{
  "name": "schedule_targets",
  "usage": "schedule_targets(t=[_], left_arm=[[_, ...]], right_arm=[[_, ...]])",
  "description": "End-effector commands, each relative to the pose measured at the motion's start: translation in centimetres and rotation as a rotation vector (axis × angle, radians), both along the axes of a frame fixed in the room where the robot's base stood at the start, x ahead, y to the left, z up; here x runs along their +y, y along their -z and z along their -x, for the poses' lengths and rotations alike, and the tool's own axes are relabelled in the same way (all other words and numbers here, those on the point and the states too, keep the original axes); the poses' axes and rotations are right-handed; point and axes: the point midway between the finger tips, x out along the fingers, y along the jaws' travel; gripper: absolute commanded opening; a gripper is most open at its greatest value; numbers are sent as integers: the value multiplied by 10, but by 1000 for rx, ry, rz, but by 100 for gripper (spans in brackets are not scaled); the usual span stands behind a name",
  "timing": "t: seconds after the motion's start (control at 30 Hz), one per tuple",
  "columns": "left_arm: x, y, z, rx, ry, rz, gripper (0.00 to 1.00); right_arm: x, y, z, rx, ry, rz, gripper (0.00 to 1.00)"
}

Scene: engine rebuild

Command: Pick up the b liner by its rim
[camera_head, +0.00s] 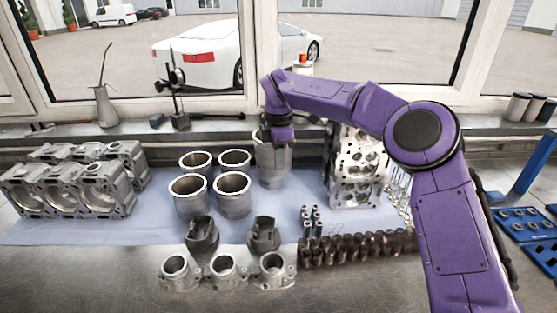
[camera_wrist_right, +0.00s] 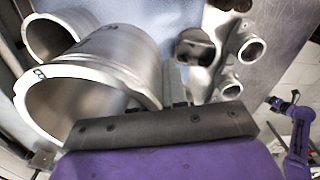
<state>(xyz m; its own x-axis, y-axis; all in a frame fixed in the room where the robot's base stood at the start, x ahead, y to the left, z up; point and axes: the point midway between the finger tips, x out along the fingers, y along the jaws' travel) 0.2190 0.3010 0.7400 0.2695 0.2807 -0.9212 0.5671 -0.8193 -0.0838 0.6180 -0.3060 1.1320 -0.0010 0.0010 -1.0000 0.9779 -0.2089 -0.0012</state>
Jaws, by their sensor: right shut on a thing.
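The b liner (camera_head: 273,168) is a grey metal cylinder at the right of the group of liners in the head view. In the right wrist view the liner (camera_wrist_right: 105,68) fills the left side, with a dark letter mark on its rim. My right gripper (camera_head: 277,141) comes down over its top and is shut on its rim. The gripper body hides part of the rim, and the fingertips are hardly visible. I cannot tell whether the liner's base touches the blue mat. A purple arm, likely my left, shows small at the right of the wrist view.
Several other liners (camera_head: 232,193) stand close on the left on the blue mat (camera_head: 150,232). A cylinder head (camera_head: 355,168) stands upright on the right. Engine blocks (camera_head: 75,180) lie far left. Pistons (camera_head: 264,234) and a row of dark parts (camera_head: 355,247) lie in front.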

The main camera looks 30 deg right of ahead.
Motion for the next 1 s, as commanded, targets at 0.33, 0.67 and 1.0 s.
schedule_targets(t=[0.33,0.67,1.0], left_arm=[[0,-17,0,0,0,0,43],[0,-31,0,0,0,0,43],[0,-31,0,0,0,0,43]], right_arm=[[0,-24,0,-3,-1,1,0],[0,-42,0,-3,-1,0,0],[0,-44,0,-3,-1,1,0]])
